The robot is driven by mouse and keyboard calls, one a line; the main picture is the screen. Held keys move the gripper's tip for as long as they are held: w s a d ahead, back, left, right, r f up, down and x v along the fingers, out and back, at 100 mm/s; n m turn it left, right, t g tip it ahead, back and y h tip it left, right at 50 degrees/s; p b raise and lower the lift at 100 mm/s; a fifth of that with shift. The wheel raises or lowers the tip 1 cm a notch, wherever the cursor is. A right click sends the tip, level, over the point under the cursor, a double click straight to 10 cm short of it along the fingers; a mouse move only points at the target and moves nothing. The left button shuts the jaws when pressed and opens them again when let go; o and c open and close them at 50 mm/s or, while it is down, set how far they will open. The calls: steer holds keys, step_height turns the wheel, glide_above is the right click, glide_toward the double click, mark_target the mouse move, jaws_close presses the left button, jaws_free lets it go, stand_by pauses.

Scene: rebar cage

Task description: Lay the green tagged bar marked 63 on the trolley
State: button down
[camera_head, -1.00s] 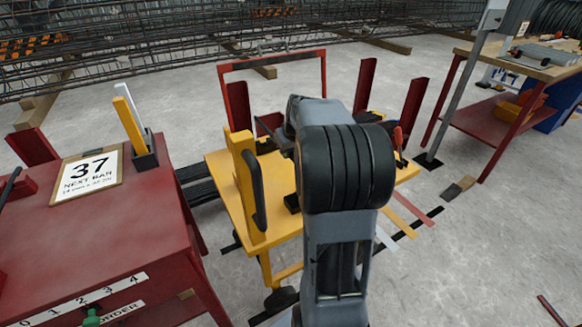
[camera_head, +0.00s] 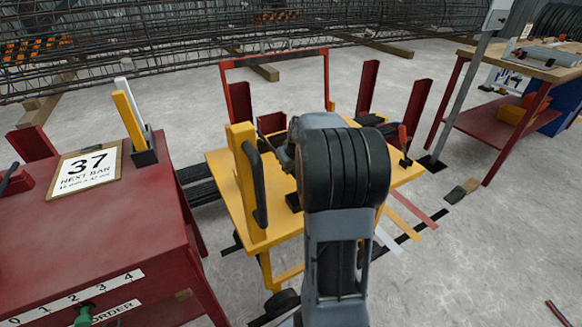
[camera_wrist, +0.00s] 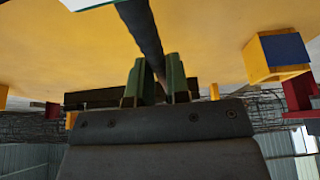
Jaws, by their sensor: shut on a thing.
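The trolley (camera_head: 224,186) has a yellow deck and stands in the middle of the head view, partly hidden by my arm. My gripper (camera_wrist: 156,82) shows in the wrist view, its greenish fingers shut on a dark ribbed bar (camera_wrist: 145,32). The bar runs away from the fingers across the yellow trolley deck (camera_wrist: 85,45) in the picture. I cannot tell whether bar and deck touch. No green tag or number 63 is visible on the bar. In the head view my arm hides the fingers and the bar.
A red table (camera_head: 110,225) at left carries a sign (camera_head: 88,170) reading 37, NEXT BAR. Red posts (camera_head: 367,86) and a red hoop (camera_head: 273,60) rise behind the deck. A workbench (camera_head: 530,65) stands at right. Rebar cage (camera_head: 150,45) lines the back; floor at right is mostly clear.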

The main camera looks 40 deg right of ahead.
steer(key=c, duration=1.1)
jaws_free()
steer(key=shift+f, duration=0.1)
steer(key=p+v, duration=0.3)
steer(key=v, duration=0.9)
steer(key=shift+p, duration=0.4)
